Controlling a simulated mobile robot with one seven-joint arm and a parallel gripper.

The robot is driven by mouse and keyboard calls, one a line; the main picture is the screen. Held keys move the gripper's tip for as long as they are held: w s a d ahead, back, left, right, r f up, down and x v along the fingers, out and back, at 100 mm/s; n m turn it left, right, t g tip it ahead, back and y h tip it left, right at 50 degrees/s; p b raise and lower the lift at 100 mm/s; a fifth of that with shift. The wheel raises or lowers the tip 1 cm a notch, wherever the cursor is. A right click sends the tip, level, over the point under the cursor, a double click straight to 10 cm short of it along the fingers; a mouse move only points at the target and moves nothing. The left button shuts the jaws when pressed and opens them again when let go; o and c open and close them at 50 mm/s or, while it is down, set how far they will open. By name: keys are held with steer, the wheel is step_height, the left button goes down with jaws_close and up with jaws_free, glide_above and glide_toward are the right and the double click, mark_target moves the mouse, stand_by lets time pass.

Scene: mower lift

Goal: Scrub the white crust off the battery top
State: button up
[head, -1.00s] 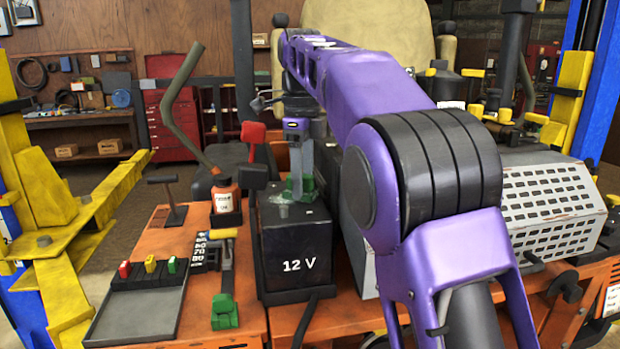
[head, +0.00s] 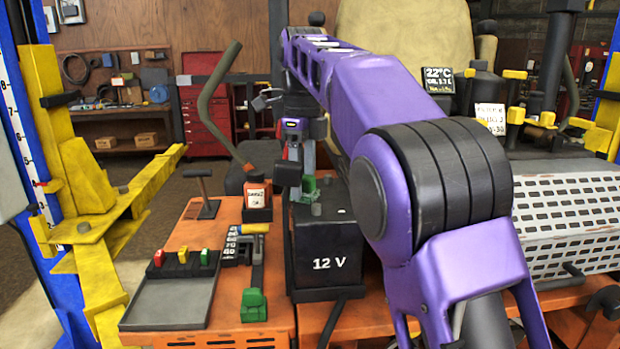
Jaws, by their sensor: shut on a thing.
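The battery (head: 325,245) is a black box marked 12 V on the orange deck. A grey post (head: 316,208) stands on its top, with a small pale spot (head: 340,211) to its right. Little white crust shows there; the rear of the top is hidden. My gripper (head: 308,165) points down over the rear left of the battery top. It is shut on a green-ended thing (head: 309,186), just behind the post. I cannot tell whether that touches the battery.
A perforated grey cover (head: 570,215) is at right. A yellow lift arm (head: 130,215) stands at left.

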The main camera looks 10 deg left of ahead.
steer(key=shift+f, duration=0.1)
steer(key=shift+r, duration=1.5)
